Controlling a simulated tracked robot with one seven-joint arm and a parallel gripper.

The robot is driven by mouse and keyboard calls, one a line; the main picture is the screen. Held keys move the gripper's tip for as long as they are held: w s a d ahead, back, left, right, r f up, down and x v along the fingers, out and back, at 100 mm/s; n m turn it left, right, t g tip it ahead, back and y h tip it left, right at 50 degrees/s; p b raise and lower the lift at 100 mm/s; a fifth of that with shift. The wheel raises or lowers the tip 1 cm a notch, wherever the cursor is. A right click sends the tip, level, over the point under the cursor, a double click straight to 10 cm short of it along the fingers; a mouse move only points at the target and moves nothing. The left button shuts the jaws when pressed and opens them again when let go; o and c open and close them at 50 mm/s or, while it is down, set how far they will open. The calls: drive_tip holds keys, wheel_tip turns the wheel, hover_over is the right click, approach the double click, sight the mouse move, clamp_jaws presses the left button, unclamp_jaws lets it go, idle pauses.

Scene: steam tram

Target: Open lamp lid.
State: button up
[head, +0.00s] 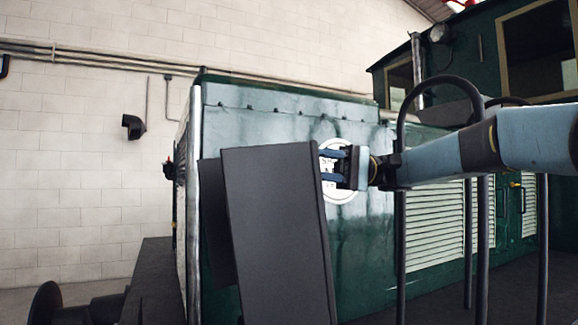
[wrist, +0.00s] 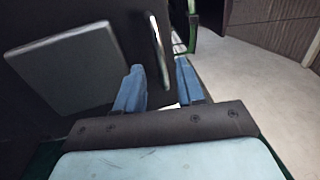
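My gripper (head: 333,165) comes in from the right in the head view, its blue fingers pointing left in front of a round white plate (head: 347,188) on the green tram. In the wrist view my gripper (wrist: 158,85) has its two blue fingers apart. A thin, curved, shiny metal piece (wrist: 157,50) shows in the gap, beyond or between the fingertips; I cannot tell whether it touches. It stands by a dark surface with a raised grey square plate (wrist: 68,68) at left. I cannot clearly identify the lamp or its lid in either view.
A large dark grey slab (head: 278,235) stands close in the foreground, left of the fingers. The green tram body (head: 260,118) and its cab (head: 485,55) fill the right. Black rails (head: 400,240) rise below my arm. Pale floor (wrist: 245,75) shows at right in the wrist view.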

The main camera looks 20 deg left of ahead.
drive_tip(key=v, duration=1.1)
drive_tip(key=shift+w+f+g+h, duration=0.15)
drive_tip(key=shift+f+g+h, duration=0.05)
drive_tip(key=shift+g+h, duration=0.1)
drive_tip(key=shift+a, duration=0.15)
drive_tip(key=s+d+f+m+t+h, duration=0.35)
drive_tip(key=s+f+m+t, duration=0.25)
drive_tip(key=s+f+t, duration=0.5)
drive_tip(key=s+d+f+m+t+h, duration=0.1)
drive_tip(key=s+d+f+t+h, duration=0.2)
drive_tip(key=d, duration=0.6)
drive_tip(key=s+d+f+m+t+h, duration=0.1)
drive_tip(key=s+d+f+t+h, duration=0.2)
drive_tip(key=s+d+f, duration=0.2)
drive_tip(key=s+d+f+m+t+h, duration=0.1)
drive_tip(key=s+d+f+t+h, duration=0.2)
drive_tip(key=d+f, duration=0.6)
drive_tip(key=s+d, duration=0.1)
drive_tip(key=d, duration=0.5)
drive_tip(key=shift+s+d, duration=0.2)
drive_tip(key=shift+s, duration=0.15)
